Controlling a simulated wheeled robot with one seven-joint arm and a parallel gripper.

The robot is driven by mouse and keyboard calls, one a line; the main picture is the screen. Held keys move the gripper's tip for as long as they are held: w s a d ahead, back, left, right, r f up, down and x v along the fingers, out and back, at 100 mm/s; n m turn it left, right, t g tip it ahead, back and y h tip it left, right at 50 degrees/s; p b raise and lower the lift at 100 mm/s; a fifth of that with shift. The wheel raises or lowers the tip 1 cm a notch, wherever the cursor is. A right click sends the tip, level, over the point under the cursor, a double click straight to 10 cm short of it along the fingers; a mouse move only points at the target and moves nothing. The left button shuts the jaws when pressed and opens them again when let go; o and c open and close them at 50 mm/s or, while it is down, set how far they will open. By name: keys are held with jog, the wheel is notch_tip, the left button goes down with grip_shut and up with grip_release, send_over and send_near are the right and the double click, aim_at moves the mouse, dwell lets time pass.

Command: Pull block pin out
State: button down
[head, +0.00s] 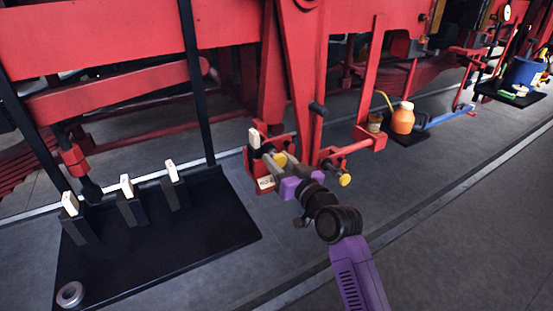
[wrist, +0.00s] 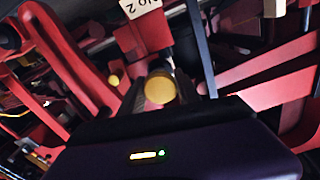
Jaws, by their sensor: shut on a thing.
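The block pin shows a round yellow head (head: 280,160) at the lower end of the red hanger, beside a "No 2" label (head: 266,182). In the wrist view the yellow head (wrist: 159,88) sits between my fingers, just below the label (wrist: 133,9). My gripper (head: 273,163) reaches in from the lower right and is shut on the pin. The pin's shank is hidden, so I cannot tell how far it sits in the hanger.
A second yellow knob (head: 345,180) is on red linkage to the right. A black tray (head: 215,238) at left holds several white-tagged dark blocks and a metal ring (head: 70,294). An orange container (head: 403,118) stands farther back. Open floor lies at lower right.

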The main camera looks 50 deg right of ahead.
jog(key=shift+v, duration=1.9)
jog(key=c, duration=0.9)
grip_release()
jog(key=shift+o, duration=0.2)
jog(key=shift+s, duration=0.1)
jog(key=b+v, duration=0.2)
jog(key=v, duration=0.6)
jog(key=shift+r, duration=0.15)
